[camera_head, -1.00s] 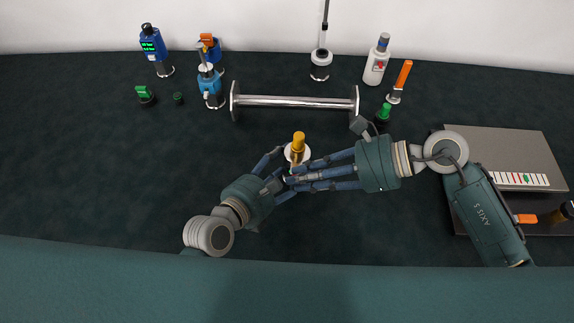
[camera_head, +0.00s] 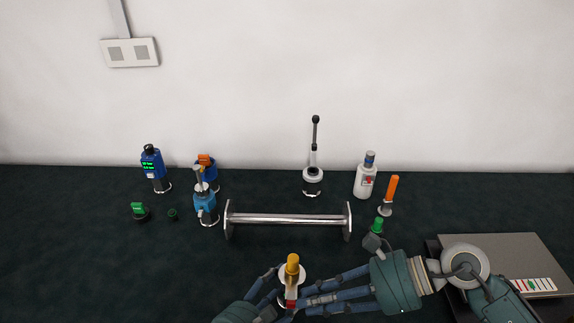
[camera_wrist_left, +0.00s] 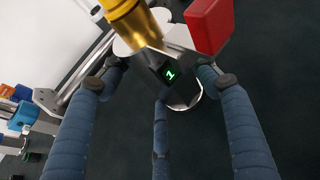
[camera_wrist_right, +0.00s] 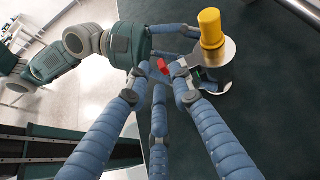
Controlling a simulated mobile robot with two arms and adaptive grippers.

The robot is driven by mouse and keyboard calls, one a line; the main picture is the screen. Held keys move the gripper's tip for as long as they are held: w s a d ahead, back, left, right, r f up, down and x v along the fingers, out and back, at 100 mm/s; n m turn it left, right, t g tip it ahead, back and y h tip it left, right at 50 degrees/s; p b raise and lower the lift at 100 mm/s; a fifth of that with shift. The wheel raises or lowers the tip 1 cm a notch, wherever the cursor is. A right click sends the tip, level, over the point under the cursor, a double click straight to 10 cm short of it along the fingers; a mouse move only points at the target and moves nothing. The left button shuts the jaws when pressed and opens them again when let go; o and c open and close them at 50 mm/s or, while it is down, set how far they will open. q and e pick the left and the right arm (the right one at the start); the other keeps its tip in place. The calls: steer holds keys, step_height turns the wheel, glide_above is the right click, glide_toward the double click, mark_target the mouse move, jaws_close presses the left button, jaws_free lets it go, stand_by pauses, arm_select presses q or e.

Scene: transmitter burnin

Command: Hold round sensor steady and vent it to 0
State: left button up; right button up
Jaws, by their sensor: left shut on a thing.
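The round sensor (camera_head: 292,282) stands upright at the lower middle of the head view, with a yellow cap, silver disc and red handle (camera_head: 291,303). In the left wrist view its dark body (camera_wrist_left: 181,90) has a green readout that looks like 1; the red handle (camera_wrist_left: 209,25) sticks out beside it. My left gripper (camera_wrist_left: 160,75) is shut on the sensor body, a finger on each side. My right gripper (camera_head: 299,299) has its fingertips close around the red handle, which also shows between them in the right wrist view (camera_wrist_right: 163,66). Whether they touch it is unclear.
A silver bar on end plates (camera_head: 288,219) lies behind the sensor. Blue devices (camera_head: 205,206), green-topped pieces (camera_head: 139,211), a lever device (camera_head: 313,180), a white bottle (camera_head: 365,180) and an orange-handled piece (camera_head: 391,190) stand further back. A grey box (camera_head: 500,258) sits at right.

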arm_select(q)
steer(key=o, duration=0.9)
steer(key=shift+s+f, duration=0.1)
steer(key=shift+f, duration=0.2)
steer(key=o, duration=0.3)
steer(key=shift+r, duration=0.1)
